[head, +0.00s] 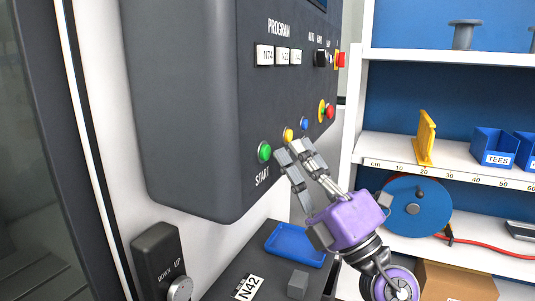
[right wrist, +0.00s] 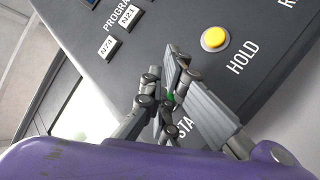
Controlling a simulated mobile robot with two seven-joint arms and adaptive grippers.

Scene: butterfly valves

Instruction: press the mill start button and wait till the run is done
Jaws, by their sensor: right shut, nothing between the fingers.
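The green START button (head: 265,151) is on the lower front of the grey mill control panel (head: 215,120), with the word START below it. My right gripper (head: 291,150), with a purple body, is shut and empty. In the head view its fingertips are just right of the green button and below the yellow one, and I see a gap to the green button in the picture. In the right wrist view the gripper (right wrist: 164,68) covers most of the green button (right wrist: 170,97); only a sliver shows between the finger links. I cannot tell the fingertips' distance from the panel. My left gripper is not in view.
A yellow HOLD button (head: 288,134), a blue button (head: 304,123) and a red button (head: 330,112) continue the row. Program labels (head: 265,55) sit above. A blue tray (head: 294,244) lies below the panel. Shelves with blue bins (head: 493,147) stand at the right.

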